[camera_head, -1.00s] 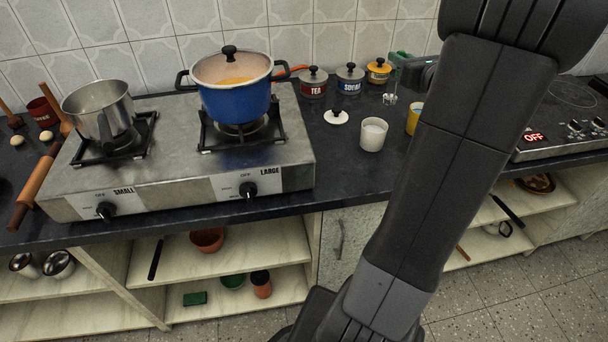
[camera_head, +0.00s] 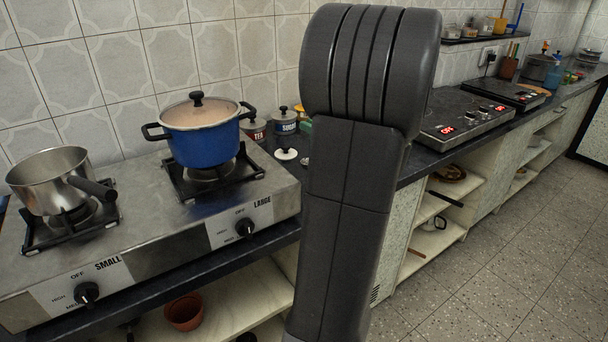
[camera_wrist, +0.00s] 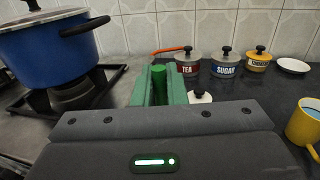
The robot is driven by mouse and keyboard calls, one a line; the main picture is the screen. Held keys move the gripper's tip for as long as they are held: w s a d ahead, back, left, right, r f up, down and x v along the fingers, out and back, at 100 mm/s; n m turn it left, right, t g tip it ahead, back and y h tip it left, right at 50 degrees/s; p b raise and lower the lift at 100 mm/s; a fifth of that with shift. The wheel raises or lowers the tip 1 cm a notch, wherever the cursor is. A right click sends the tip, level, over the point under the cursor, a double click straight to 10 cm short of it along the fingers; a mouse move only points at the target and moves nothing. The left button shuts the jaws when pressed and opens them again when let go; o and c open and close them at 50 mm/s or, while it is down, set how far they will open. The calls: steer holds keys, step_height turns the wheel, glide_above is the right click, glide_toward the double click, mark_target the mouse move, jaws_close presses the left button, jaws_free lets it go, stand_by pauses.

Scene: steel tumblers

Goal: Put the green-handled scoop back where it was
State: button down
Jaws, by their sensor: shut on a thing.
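My gripper (camera_wrist: 160,74) shows in the wrist view with two green fingers shut on a darker green upright handle (camera_wrist: 158,84), which looks like that of the green-handled scoop. The rest of the scoop is hidden below the fingers and gripper body. The gripper is over the counter, right of the blue pot (camera_wrist: 48,40) and in front of the TEA canister (camera_wrist: 188,67).
The SUGAR canister (camera_wrist: 225,68), a yellow canister (camera_wrist: 257,62) and a white dish (camera_wrist: 293,66) stand along the wall. A white lid (camera_wrist: 199,97) and yellow mug (camera_wrist: 303,124) are nearby. The blue pot (camera_head: 203,145) and a steel saucepan (camera_head: 50,180) sit on the stove.

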steer(key=shift+f+b, duration=0.65)
steer(key=shift+f, duration=2.9)
steer(key=shift+f, duration=0.2)
steer(key=c, duration=1.5)
jaws_free()
steer(key=shift+r, duration=0.1)
steer(key=shift+r, duration=0.2)
steer(key=p+v, duration=0.1)
steer(key=v, duration=1.1)
steer(key=shift+f, duration=0.1)
